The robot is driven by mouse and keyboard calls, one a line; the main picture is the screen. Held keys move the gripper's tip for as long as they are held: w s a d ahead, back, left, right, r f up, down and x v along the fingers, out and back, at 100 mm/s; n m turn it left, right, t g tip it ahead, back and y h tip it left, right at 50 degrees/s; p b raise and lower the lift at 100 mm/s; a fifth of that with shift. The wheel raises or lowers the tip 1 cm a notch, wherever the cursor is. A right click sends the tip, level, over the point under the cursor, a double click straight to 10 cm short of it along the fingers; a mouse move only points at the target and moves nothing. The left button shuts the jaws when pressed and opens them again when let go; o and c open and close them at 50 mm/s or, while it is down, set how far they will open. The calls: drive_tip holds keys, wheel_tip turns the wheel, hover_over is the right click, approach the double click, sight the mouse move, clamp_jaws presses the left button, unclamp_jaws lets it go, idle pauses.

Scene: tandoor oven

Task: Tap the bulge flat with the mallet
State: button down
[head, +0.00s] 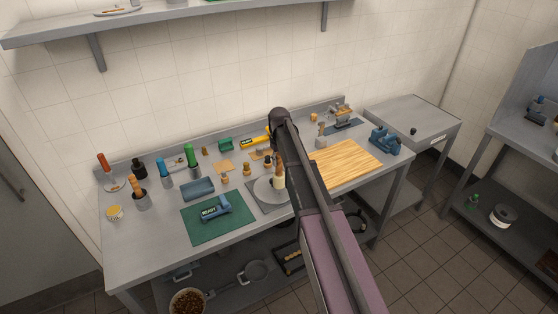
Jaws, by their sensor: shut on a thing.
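My arm reaches from the bottom over the bench, and its links hide most of my gripper (275,147), whose dark end shows just left of the arm. My gripper is shut on what looks like the mallet (279,182), with a brown handle above and a pale head below. The mallet head is over the right part of a round grey plate (263,190). I cannot tell whether they touch. The plate lies on a grey mat (257,208), partly hidden by the arm. The bulge is too small to make out.
Left of the plate are a green mat (195,232) with a blue tool (216,209), and a blue-grey tray (197,188). Upright tools stand at the left. A wooden board (345,160) and blue vise-like device (385,141) are at right. The front left bench is clear.

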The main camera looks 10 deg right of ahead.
drive_tip(key=shift+r, duration=0.1)
wheel_tip(320, 180, up, 6)
drive_tip(key=p, duration=0.6)
idle(0.4)
